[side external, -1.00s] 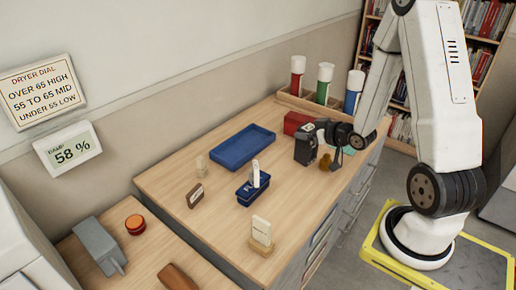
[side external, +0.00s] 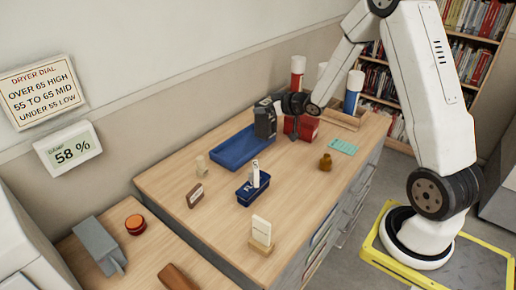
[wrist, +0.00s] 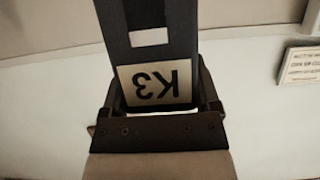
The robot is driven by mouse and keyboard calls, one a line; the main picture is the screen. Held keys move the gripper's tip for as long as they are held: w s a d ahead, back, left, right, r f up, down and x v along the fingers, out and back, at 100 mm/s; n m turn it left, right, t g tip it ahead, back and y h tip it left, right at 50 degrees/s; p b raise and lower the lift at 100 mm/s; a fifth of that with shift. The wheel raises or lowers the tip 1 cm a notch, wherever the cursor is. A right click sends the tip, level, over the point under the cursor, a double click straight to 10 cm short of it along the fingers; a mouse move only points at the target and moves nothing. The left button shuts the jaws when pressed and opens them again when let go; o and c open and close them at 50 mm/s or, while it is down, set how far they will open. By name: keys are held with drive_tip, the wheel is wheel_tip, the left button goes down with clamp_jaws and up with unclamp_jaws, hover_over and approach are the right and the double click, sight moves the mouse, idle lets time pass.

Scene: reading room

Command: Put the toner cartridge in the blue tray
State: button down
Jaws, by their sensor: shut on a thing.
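The toner cartridge (side external: 265,120) is a dark block. In the wrist view the cartridge (wrist: 152,45) carries a pale label reading K3, upside down in that picture. My gripper (side external: 279,105) is shut on it, with the fingers (wrist: 160,104) on either side of the label end. The blue tray (side external: 232,161) is a shallow rectangle on the wooden counter. In the side view the cartridge overlaps the tray's far right end and looks held above it; the exact height cannot be told. No cartridge or other object shows inside the tray's visible part.
A red box (side external: 303,127) stands right of the tray, close to my gripper. A rack with capped tubes (side external: 355,93) is behind it. A brown knob-like piece (side external: 325,162) and a green card (side external: 343,146) lie right. A small blue box (side external: 246,192) stands in front.

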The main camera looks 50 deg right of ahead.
drive_tip(key=shift+w, duration=0.1)
drive_tip(key=w+d+f, duration=0.4)
drive_tip(key=w+f, duration=0.5)
drive_tip(key=w, duration=0.3)
drive_tip(key=shift+w, duration=0.35)
drive_tip(key=shift+f, duration=0.2)
drive_tip(key=shift+w+f, duration=0.15)
drive_tip(key=shift+f, duration=0.75)
drive_tip(key=shift+w+f, duration=0.1)
drive_tip(key=shift+f, duration=0.75)
